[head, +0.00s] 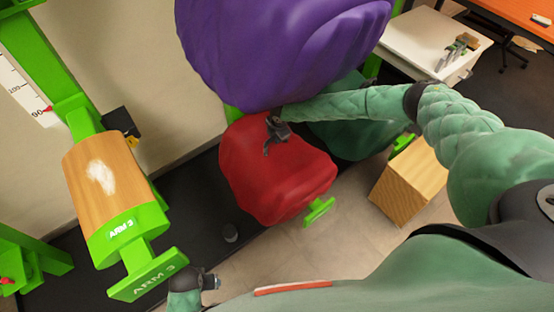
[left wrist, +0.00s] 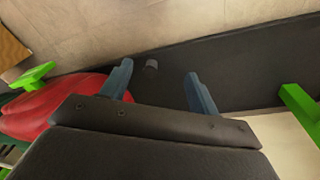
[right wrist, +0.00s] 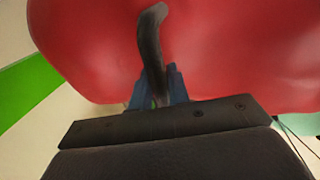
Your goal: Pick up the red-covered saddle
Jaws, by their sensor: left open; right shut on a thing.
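The red-covered saddle (head: 268,180) is in the middle of the head view, below a purple saddle. It fills most of the right wrist view (right wrist: 235,50), and its edge shows at left in the left wrist view (left wrist: 40,105). My right gripper (head: 272,143) is at the saddle's upper side. In the right wrist view it (right wrist: 157,88) is shut on a dark curved strap or handle (right wrist: 150,45) on the red cover. My left gripper (head: 210,282) is low in the head view, apart from the saddle. Its fingers (left wrist: 160,88) are spread and empty.
A purple saddle (head: 280,45) hangs just above the red one, and a dark green one (head: 355,140) is behind my right arm. A wooden block on green ARM 3 (head: 100,185) stands at left. Another wooden block (head: 408,185) is at right. A dark mat (head: 195,215) covers the floor.

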